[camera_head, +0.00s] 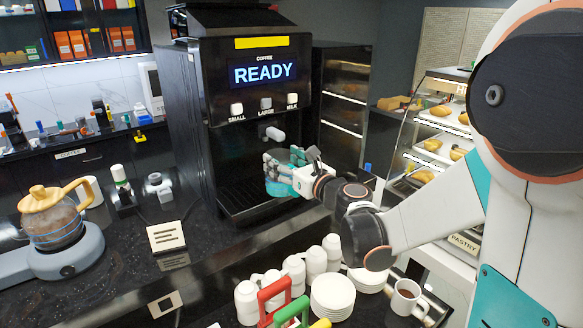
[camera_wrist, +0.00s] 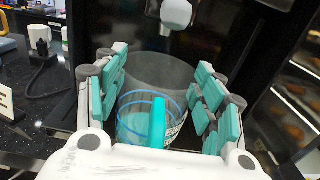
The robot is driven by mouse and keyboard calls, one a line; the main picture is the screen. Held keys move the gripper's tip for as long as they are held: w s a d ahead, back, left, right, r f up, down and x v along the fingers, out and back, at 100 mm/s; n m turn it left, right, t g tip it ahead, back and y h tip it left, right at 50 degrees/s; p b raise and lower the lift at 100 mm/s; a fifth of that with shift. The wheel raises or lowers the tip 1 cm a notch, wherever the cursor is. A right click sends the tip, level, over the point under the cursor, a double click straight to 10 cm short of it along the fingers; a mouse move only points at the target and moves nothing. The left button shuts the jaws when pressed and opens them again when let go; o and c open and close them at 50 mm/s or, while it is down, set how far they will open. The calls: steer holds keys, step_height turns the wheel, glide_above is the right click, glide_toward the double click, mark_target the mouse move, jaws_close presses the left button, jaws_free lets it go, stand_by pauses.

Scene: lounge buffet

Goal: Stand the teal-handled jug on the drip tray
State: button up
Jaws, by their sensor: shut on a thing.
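The teal-handled jug (camera_wrist: 156,122) is between my fingers in the wrist view, its teal handle facing the camera, with blue rings on a clear part and a grey round body behind. My gripper (camera_wrist: 162,85) is shut on it, finger pads on both sides. In the head view my gripper (camera_head: 284,160) is in front of the coffee machine, below its spout, and a teal part of the jug (camera_head: 279,188) shows under the fingers. The drip tray (camera_head: 235,199) is at the machine's foot, just below and left of the jug. Whether the jug's base touches it I cannot tell.
The coffee machine (camera_head: 255,110) reads READY; its spout (camera_head: 275,133) hangs close above my gripper. A glass pot (camera_head: 52,220) stands on a base at left. White cups (camera_head: 315,262), stacked saucers (camera_head: 332,297) and a mug (camera_head: 405,298) stand in front, below my arm.

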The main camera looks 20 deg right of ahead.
mark_target(272, 155)
steer(key=shift+f+b+x, duration=0.2)
steer(key=shift+b+x, duration=0.05)
steer(key=shift+x, duration=0.9)
steer(key=shift+f+b+x, duration=0.15)
steer(key=shift+b+x, duration=0.15)
steer(key=shift+x, duration=0.85)
steer(key=shift+f+b+x, duration=0.2)
steer(key=shift+b+x, duration=0.05)
steer(key=shift+x, duration=0.9)
steer(key=shift+f+b, duration=0.5)
steer(key=shift+f, duration=0.1)
steer(key=o, duration=1.5)
steer(key=v, duration=1.2)
steer(key=shift+r, duration=0.1)
steer(key=shift+o, duration=0.2)
steer(key=shift+o, duration=0.9)
